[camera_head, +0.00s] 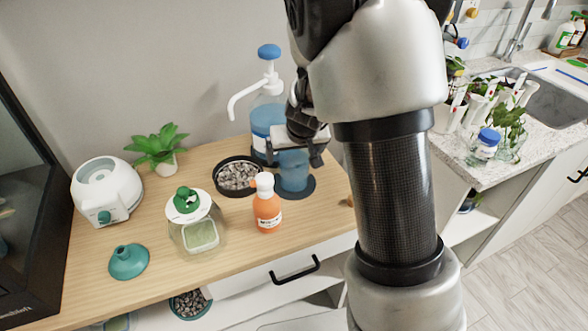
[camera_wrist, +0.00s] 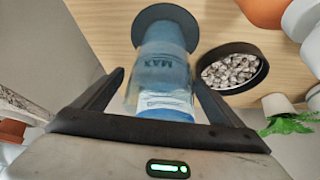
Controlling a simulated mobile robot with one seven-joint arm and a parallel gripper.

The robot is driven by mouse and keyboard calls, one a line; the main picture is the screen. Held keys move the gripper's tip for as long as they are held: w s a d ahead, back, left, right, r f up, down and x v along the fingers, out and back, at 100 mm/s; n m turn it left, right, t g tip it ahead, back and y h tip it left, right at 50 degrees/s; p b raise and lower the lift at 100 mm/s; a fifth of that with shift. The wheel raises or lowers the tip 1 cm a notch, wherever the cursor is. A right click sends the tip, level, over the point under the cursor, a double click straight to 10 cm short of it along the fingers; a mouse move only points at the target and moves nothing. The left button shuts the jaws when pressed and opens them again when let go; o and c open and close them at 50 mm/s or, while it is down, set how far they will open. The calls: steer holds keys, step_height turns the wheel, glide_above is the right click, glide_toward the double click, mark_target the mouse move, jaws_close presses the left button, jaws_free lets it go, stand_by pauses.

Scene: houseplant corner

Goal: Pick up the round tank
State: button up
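A round, see-through blue tank (camera_head: 293,172) stands upright at a dark round mat (camera_head: 309,188) on the wooden counter. In the wrist view the tank (camera_wrist: 160,75) bears the word MAX, and the dark mat (camera_wrist: 143,24) shows beyond it. My gripper (camera_head: 293,155) is above and around the tank, with one finger on each side. In the wrist view my gripper (camera_wrist: 158,78) looks open, with a small gap on the left and the right fingertip very close to the tank. The head view partly hides the tank's top behind my gripper.
A blue-topped pump bottle (camera_head: 268,110) stands close behind my gripper. A dish of pebbles (camera_head: 238,176) and an orange bottle (camera_head: 266,208) are close by on the left. A green-lidded jar (camera_head: 200,232), a plant (camera_head: 157,145) and a white device (camera_head: 105,188) stand farther left.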

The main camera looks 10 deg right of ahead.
steer(key=c, duration=2.1)
